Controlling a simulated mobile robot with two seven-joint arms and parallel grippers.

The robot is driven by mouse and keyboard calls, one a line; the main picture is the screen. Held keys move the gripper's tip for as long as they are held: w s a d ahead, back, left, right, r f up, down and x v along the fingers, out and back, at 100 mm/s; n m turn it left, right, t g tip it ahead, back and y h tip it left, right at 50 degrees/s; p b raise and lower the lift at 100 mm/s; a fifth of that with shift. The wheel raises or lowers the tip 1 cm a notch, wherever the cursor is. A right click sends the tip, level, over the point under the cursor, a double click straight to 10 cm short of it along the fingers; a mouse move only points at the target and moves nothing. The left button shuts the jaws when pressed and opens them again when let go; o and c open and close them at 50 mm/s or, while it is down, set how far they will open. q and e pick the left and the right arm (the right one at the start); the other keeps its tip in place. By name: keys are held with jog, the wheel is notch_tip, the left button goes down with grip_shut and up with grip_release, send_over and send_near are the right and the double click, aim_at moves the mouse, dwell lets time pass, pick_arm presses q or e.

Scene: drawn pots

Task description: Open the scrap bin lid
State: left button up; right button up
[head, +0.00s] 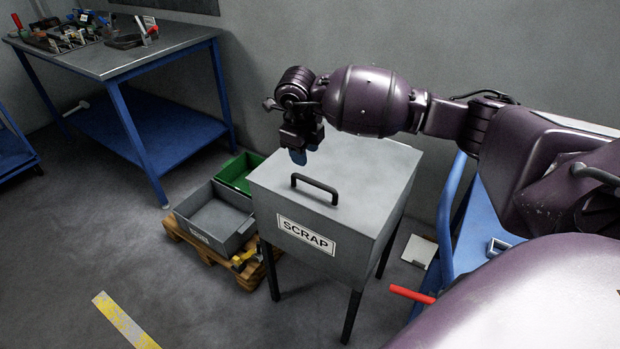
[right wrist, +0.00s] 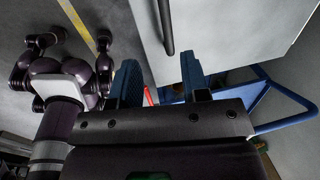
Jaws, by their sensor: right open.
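The grey scrap bin (head: 299,243) stands on dark legs with a white SCRAP label on its front. Its flat lid (head: 365,180) lies shut on top. The lid's black bar handle (head: 315,187) is near the front edge. The handle also shows in the right wrist view (right wrist: 166,28), beyond the fingertips. My right gripper (head: 298,154) is above the lid's back left part, behind the handle and apart from it. Its blue fingers (right wrist: 157,72) are spread with nothing held between them. My left gripper cannot be made out in either view.
A grey tray (head: 214,220) and a green tray (head: 240,172) sit on a wooden pallet left of the bin. A blue-legged workbench (head: 115,62) with tools stands back left. A blue cart frame (head: 449,215) with a red handle (head: 411,294) is close on the right. The front left floor is clear.

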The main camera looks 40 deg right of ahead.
aim_at(312, 180)
jog(key=f, duration=0.3)
jog(key=d+f+b, duration=0.1)
jog(key=f, duration=0.3)
jog(key=w+d+f, duration=0.1)
jog(key=f, duration=0.2)
jog(key=shift+d+f+b, duration=0.2)
jog(key=shift+d+b, duration=0.05)
jog(key=shift+b, duration=0.05)
jog(key=shift+c, duration=0.4)
grip_shut()
